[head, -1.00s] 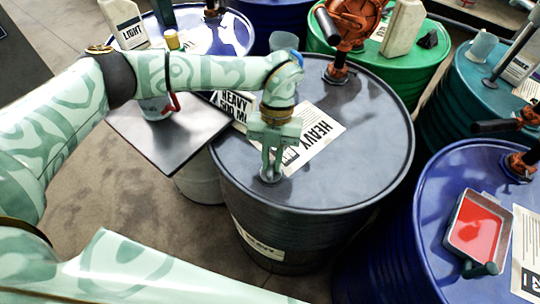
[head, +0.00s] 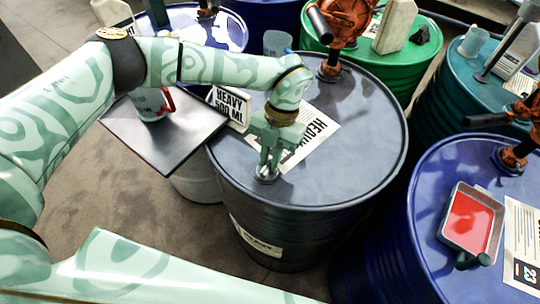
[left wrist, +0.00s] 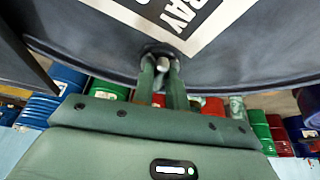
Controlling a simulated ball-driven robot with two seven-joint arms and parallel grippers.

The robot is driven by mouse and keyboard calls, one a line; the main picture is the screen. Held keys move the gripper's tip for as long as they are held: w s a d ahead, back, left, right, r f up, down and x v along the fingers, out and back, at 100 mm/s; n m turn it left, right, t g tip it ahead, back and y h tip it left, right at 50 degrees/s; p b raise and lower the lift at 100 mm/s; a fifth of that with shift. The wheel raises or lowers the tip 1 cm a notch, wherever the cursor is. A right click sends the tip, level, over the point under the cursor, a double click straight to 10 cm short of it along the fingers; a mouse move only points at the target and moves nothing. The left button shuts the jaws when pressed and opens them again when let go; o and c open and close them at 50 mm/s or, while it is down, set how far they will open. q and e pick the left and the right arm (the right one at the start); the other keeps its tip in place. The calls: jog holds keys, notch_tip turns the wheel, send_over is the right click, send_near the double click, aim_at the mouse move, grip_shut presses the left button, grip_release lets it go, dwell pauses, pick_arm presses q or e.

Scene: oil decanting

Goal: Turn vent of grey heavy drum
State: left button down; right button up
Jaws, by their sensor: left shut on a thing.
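The grey heavy drum (head: 350,170) stands upright in the middle of the head view, with a paper label reading HEAVY on its lid. Its vent (head: 267,176) is a small round fitting near the lid's front-left edge. My left gripper (head: 268,170) points down onto the vent, and its fingers are shut on it. In the left wrist view, the two fingertips (left wrist: 163,68) sit on either side of a small metal knob of the vent (left wrist: 162,62). The fingers partly hide the vent. My right gripper is not in view.
A dark tray table (head: 160,150) with a red-handled jug (head: 150,103) is left of the drum. A green drum (head: 405,75) with a rust-red pump and a blue drum (head: 430,190) with a red-filled pan (head: 472,222) stand close by.

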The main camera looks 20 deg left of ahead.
pick_arm(q)
jog(key=shift+r, duration=0.1)
jog(key=c, duration=1.4)
grip_release()
jog(key=p+v, duration=0.1)
jog(key=v, duration=1.5)
jog(key=shift+w, duration=0.25)
jog(key=shift+s, duration=0.1)
